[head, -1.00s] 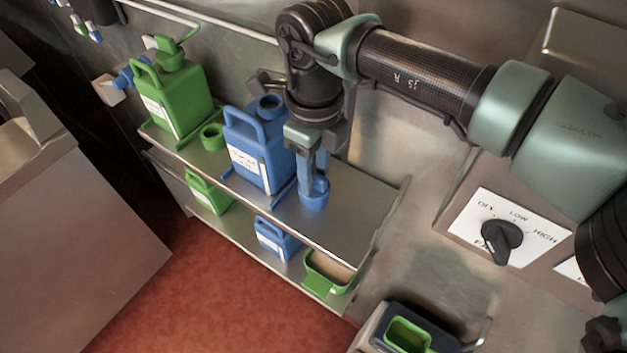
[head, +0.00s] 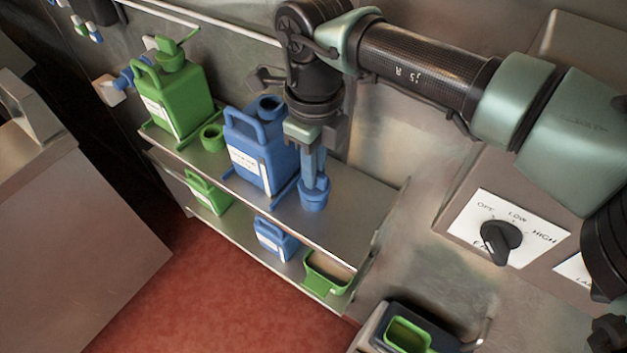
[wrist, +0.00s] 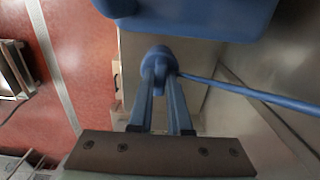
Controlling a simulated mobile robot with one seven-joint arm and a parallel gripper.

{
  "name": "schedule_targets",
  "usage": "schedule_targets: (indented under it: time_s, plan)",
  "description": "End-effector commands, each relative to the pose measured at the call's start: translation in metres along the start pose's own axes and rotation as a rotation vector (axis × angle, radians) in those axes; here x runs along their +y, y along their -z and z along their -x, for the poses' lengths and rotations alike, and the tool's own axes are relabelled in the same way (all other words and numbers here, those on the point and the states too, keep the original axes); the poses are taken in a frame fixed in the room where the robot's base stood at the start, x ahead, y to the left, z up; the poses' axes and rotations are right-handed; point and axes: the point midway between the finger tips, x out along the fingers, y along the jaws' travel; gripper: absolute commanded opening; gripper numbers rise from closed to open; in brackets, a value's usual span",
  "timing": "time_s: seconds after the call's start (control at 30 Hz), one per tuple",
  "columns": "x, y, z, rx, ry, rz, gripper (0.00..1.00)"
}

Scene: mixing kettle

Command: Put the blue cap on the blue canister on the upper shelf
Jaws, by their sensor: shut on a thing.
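The blue canister (head: 255,155) stands upright on the upper shelf, with a handle and an uncovered round neck at its top. Part of its body shows at the top of the wrist view (wrist: 205,14). The blue cap (head: 313,197) is at the shelf just right of the canister. My gripper (head: 314,180) points down and is shut on the cap. In the wrist view the cap (wrist: 158,58) sits between the fingertips (wrist: 161,76). I cannot tell whether the cap still touches the shelf.
A green canister (head: 180,105) and a green cap (head: 212,138) stand left on the upper shelf (head: 345,215). Smaller green (head: 208,194) and blue canisters (head: 275,240) and a green tray (head: 327,272) are on the lower shelf. A blue bar (wrist: 250,93) runs beside the cap.

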Motion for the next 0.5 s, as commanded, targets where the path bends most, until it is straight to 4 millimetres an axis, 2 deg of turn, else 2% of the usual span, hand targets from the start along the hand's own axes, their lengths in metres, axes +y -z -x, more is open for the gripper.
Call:
schedule_targets:
  time_s: [0.5]
  plan:
    - [0.0,0.0,0.032,0.0,0.001,0.0,0.0]
